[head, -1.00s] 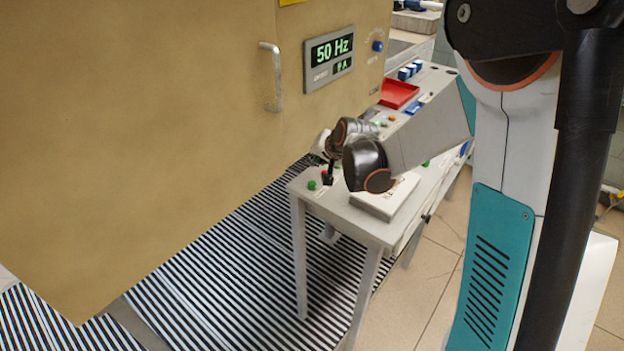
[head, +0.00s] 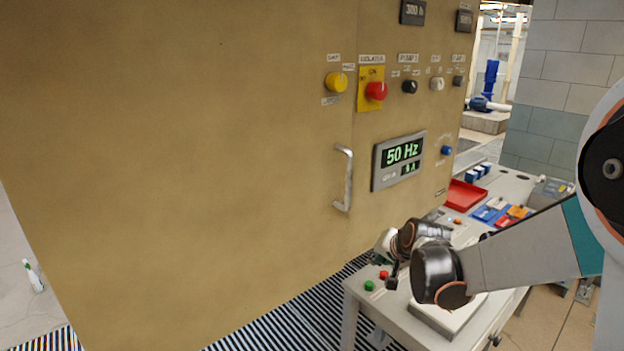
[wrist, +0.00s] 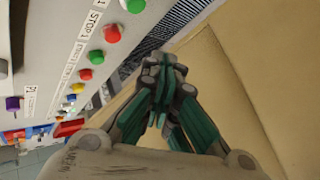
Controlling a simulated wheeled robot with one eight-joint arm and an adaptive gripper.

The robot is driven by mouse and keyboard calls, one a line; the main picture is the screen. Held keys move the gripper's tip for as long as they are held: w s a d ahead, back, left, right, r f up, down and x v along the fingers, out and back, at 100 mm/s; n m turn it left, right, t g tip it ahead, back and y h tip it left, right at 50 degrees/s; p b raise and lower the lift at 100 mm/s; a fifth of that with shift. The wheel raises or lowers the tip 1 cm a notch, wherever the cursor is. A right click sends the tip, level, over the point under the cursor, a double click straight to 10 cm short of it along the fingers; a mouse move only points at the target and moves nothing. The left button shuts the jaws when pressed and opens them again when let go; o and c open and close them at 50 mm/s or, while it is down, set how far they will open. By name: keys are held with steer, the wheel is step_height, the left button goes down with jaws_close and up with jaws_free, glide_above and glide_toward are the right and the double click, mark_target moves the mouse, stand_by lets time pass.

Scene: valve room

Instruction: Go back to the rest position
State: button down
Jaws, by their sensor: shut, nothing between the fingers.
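My gripper (wrist: 165,72) shows in the wrist view with its fingertips together and nothing between them. It is close to the tan cabinet (wrist: 255,65) and beside the row of coloured buttons on the desk. In the head view my arm reaches in from the right, and its end hangs over the near end of the grey desk (head: 350,312). The gripper's fingers are mostly hidden there behind the wrist. A green button (head: 369,286) and a red button (head: 384,275) sit on the desk just below the arm's end.
The tan cabinet has a vertical handle (head: 344,180), a 50 Hz display (head: 399,160), a yellow knob (head: 337,82) and a red isolator knob (head: 376,91). A red tray (head: 465,195) lies farther back on the desk. Striped matting (head: 290,322) covers the floor before the cabinet.

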steer(key=s+r+n+g+h, duration=0.1)
steer(key=s+r+n, duration=0.2)
steer(key=s, duration=1.3)
steer(key=s+r+n, duration=0.3)
steer(key=s+r, duration=0.1)
steer(key=s, duration=1.2)
steer(key=shift+a+r+g+h, duration=0.35)
steer(key=shift+g+h, duration=0.05)
